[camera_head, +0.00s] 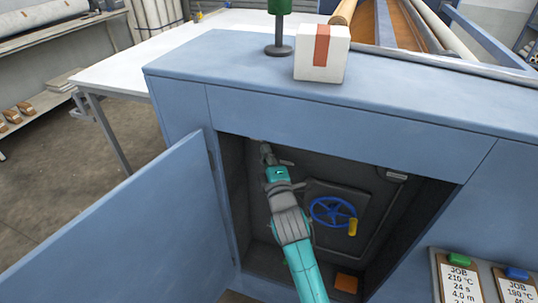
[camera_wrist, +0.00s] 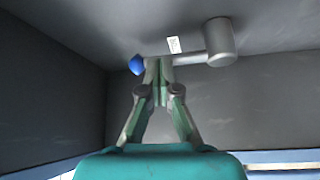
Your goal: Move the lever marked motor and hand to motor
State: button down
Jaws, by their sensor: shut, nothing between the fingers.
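In the wrist view, a lever with a grey bar (camera_wrist: 188,57) runs from a thick grey cylinder (camera_wrist: 220,42) at right to a blue end (camera_wrist: 137,64) at left. A small white label (camera_wrist: 173,45) is beside it, too small to read. My gripper (camera_wrist: 157,62) is shut and empty, its fingertips overlapping the bar close to the blue end. I cannot tell whether they touch it. In the head view, my gripper (camera_head: 265,148) is in the upper left of the open cabinet recess. The lever is mostly hidden there.
The blue cabinet door (camera_head: 125,220) stands open at left. In the recess are a dark panel (camera_head: 372,205) with a blue handwheel (camera_head: 333,212) and an orange block (camera_head: 346,283). A white box (camera_head: 321,65) and a green-topped stand (camera_head: 279,30) are on the cabinet top.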

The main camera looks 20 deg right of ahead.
jog(key=shift+s+d, duration=0.1)
jog(key=shift+d, duration=0.05)
jog(key=s+f, duration=0.1)
jog(key=s, duration=1.1)
jog(key=shift+a+f, duration=0.25)
jog(key=shift+a, duration=0.05)
jog(key=shift+f, duration=0.1)
jog(key=s+d+f+m+g+y, duration=0.1)
jog(key=s+f+m, duration=0.2)
jog(key=s+f, duration=0.5)
jog(key=s+f+m+g, duration=0.1)
jog(key=s+f+m, duration=0.25)
jog(key=s, duration=0.95)
jog(key=s+d+m+g, duration=0.1)
jog(key=s+m, duration=0.8)
jog(key=s, duration=1.1)
jog(key=shift+s+d+g, duration=0.2)
jog(key=shift+s+g, duration=0.15)
jog(key=shift+g, duration=0.45)
